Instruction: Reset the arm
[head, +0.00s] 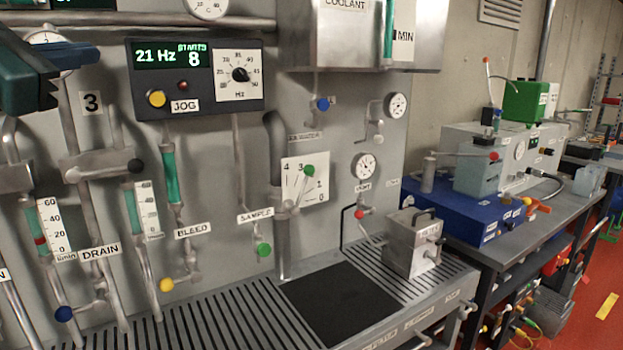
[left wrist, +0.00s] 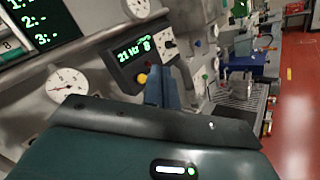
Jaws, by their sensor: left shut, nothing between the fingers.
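My left gripper (head: 72,56) comes in at the upper left corner of the head view, dark teal with bluish fingers. In the left wrist view its fingers (left wrist: 163,88) are together, shut and empty, in front of the wall panel. It stands apart from the JOG control box (head: 193,78), which reads 21 Hz and starts 8. The box also shows in the left wrist view (left wrist: 140,55). The yellow JOG button (head: 157,98) is to the right of the gripper. My right gripper is not in view.
The panel carries pipes, valves and flow gauges, with DRAIN (head: 99,252), BLEED and SAMPLE labels. A slatted bench (head: 240,310) with a black mat (head: 340,302) runs below. A metal box (head: 412,243) stands on it. A workbench with a blue case (head: 470,212) is at the right.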

